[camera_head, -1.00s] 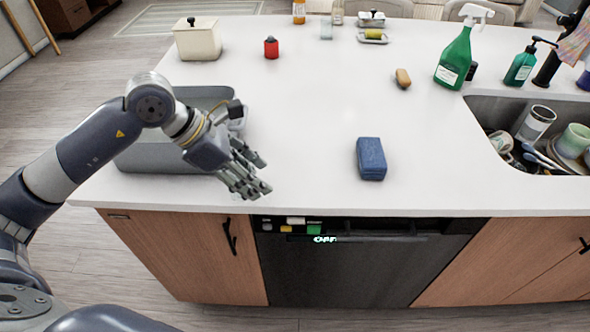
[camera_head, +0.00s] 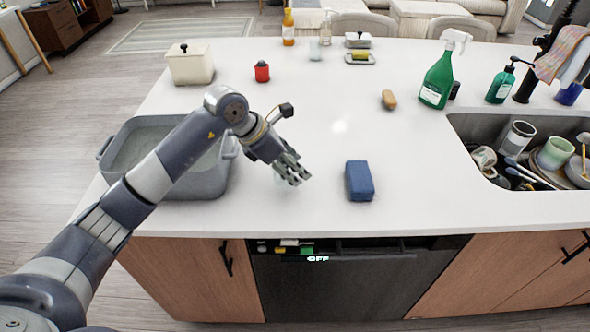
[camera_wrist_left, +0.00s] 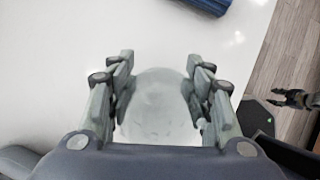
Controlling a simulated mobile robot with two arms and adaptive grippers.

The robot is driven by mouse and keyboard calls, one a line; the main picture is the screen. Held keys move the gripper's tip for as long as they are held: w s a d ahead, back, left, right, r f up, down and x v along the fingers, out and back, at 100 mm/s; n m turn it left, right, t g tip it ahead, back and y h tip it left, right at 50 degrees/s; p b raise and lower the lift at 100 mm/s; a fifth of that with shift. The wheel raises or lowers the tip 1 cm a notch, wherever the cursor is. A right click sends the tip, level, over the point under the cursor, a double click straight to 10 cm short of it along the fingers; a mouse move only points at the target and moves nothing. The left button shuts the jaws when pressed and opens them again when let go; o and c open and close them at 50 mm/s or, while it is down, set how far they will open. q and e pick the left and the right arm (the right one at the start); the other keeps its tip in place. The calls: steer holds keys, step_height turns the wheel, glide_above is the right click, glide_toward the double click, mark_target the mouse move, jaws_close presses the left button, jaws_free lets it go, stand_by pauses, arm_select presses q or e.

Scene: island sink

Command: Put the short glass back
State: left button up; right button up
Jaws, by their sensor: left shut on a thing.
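My left gripper (camera_head: 290,168) is over the front part of the white counter, between the grey tub and the blue sponge. In the left wrist view its fingers (camera_wrist_left: 160,95) stand on both sides of a pale, see-through round thing, the short glass (camera_wrist_left: 158,108), and are shut on it. In the head view the glass is mostly hidden by the fingers and hard to make out against the counter. I cannot tell whether it touches the counter. My right gripper is not visible in the head view.
A grey tub (camera_head: 205,182) stands left, under my forearm. A blue sponge (camera_head: 359,181) lies to the gripper's right. A clear glass (camera_head: 315,50) stands far back. The sink (camera_head: 470,125) at right holds several dishes. The counter's middle is free.

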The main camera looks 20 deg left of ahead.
arm_select(q)
steer(key=shift+w+d+p, duration=0.25)
steer(key=shift+w+p, duration=0.05)
steer(key=shift+w, duration=0.1)
step_height(320, 180, down, 3)
steer(key=shift+r+p, duration=0.1)
steer(key=shift+p, duration=0.55)
steer(key=shift+f, duration=0.35)
steer(key=shift+f, duration=0.15)
steer(key=o, duration=1.2)
